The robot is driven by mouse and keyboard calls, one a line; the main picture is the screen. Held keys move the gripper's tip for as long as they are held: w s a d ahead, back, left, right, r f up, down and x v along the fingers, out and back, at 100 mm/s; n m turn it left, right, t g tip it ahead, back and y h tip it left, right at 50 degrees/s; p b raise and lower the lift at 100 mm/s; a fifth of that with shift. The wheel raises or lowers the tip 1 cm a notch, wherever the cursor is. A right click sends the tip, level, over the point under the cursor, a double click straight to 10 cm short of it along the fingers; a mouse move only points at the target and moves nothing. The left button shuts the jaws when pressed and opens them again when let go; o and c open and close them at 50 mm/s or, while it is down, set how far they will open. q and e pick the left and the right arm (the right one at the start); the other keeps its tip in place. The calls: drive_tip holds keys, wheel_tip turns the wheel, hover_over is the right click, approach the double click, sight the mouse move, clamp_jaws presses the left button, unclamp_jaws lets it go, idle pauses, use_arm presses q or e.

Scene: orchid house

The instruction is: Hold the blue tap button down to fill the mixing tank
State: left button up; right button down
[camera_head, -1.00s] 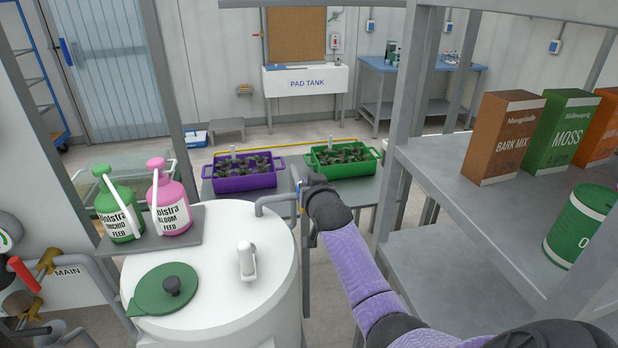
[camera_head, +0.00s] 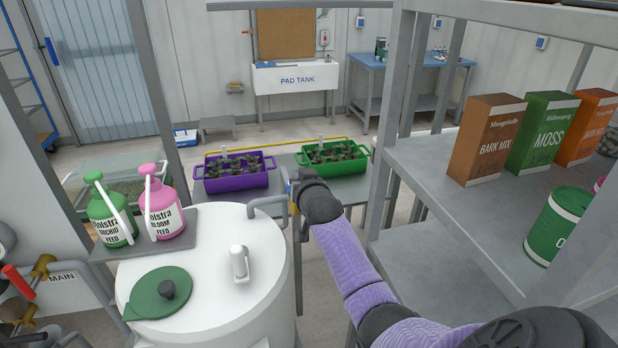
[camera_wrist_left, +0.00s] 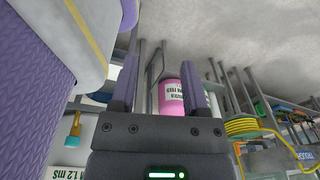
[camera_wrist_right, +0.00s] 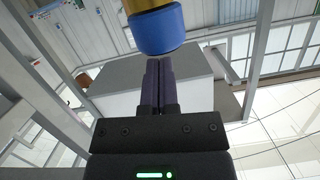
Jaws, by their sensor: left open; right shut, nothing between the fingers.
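The mixing tank (camera_head: 262,262) is a white round drum at the lower left of the head view, with a green lid (camera_head: 150,302) on top. A bent grey spout (camera_head: 264,202) reaches over its rim. The blue tap button (camera_wrist_right: 157,32) is a blue cap on a brass-coloured body in the right wrist view. My right gripper (camera_wrist_right: 160,62) is shut and empty, its tips just at the cap's lower edge; I cannot tell whether they touch. In the head view my right wrist mostly hides the tap. My left gripper (camera_wrist_left: 158,70) is open and empty, outside the head view.
A green feed bottle (camera_head: 108,222) and a pink one (camera_head: 165,212) stand on a grey shelf left of the tank. Purple (camera_head: 236,181) and green (camera_head: 331,169) planters stand behind. A grey rack (camera_head: 440,175) with boxes fills the right.

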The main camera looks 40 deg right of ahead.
use_arm(q)
drive_tip(key=r+p, duration=0.1)
drive_tip(key=r, duration=0.1)
drive_tip(key=d+r+p, duration=0.1)
drive_tip(key=shift+d+r, duration=0.2)
drive_tip(key=shift+r, duration=0.2)
use_arm(e)
drive_tip(key=r+v, duration=0.1)
drive_tip(key=v, duration=0.9)
drive_tip(key=shift+r, duration=0.45)
use_arm(q)
drive_tip(key=shift+a, duration=0.1)
use_arm(e)
drive_tip(key=shift+s+d, duration=0.1)
